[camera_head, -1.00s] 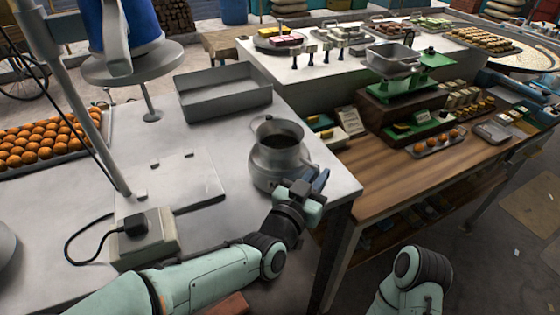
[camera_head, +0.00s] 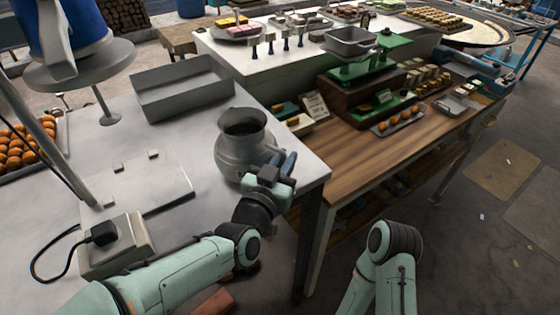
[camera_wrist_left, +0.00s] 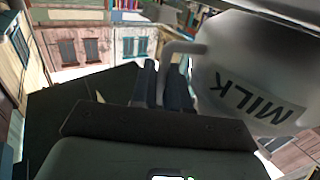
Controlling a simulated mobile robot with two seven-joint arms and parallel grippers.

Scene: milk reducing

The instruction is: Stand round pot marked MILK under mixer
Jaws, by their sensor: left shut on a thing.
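The round grey metal pot (camera_head: 243,152) is near the right edge of the grey table in the head view, open top up and roughly upright. Whether its base touches the table I cannot tell. Its MILK label shows upside down in the left wrist view (camera_wrist_left: 258,98). My left gripper (camera_head: 284,164) is at the pot's right side, shut on its handle (camera_wrist_left: 178,50). The mixer has a blue body (camera_head: 75,30) above a metal disc, and a shaft with a small round foot (camera_head: 110,118) hangs below it. The pot stands apart from the mixer, to its right. My right gripper is out of view.
An empty grey tray (camera_head: 183,108) lies behind and left of the pot. A flat plate (camera_head: 145,190) and a switch box (camera_head: 117,245) with a cable are at the left. A wooden counter (camera_head: 370,172) with goods adjoins on the right. Bare table lies between plate and pot.

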